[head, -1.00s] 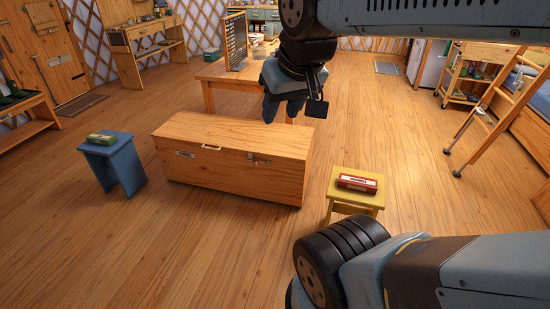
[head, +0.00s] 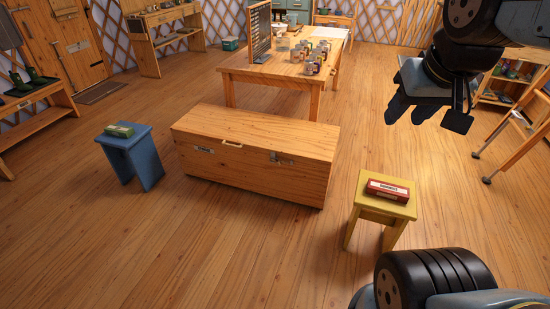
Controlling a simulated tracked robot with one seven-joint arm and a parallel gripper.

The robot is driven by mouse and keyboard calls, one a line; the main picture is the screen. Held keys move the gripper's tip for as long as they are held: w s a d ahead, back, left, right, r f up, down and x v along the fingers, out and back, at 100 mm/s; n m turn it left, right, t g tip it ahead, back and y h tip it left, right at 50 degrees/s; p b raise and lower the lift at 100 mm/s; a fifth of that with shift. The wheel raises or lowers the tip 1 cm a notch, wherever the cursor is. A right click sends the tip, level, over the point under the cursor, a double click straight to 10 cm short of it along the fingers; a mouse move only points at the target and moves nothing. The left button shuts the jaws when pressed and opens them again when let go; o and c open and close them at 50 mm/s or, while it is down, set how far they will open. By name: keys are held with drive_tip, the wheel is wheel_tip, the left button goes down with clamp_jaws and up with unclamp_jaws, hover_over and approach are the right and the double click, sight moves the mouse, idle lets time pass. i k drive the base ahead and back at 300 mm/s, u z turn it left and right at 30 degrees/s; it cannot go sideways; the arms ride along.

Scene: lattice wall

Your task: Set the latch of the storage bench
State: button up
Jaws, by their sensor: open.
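The storage bench (head: 250,180) is a long wooden chest in the middle of the floor, with its lid down. Its metal latch (head: 282,159) is on the front face, right of the middle, just under the lid edge; its exact setting is too small to tell. A light handle (head: 232,145) sits at the lid's front edge, and a small metal plate (head: 204,150) is at the front left. My gripper (head: 405,112) is at the upper right, open and empty, well apart from the bench and its latch.
A blue stool (head: 142,160) with a green box (head: 119,131) stands left of the bench. A yellow stool (head: 379,213) with a red box (head: 388,190) stands right. A table (head: 262,76) with several jars is behind. The floor in front is clear.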

sight(277, 162)
drive_tip(key=z, duration=0.35)
drive_tip(key=i, duration=1)
drive_tip(key=u, duration=0.35)
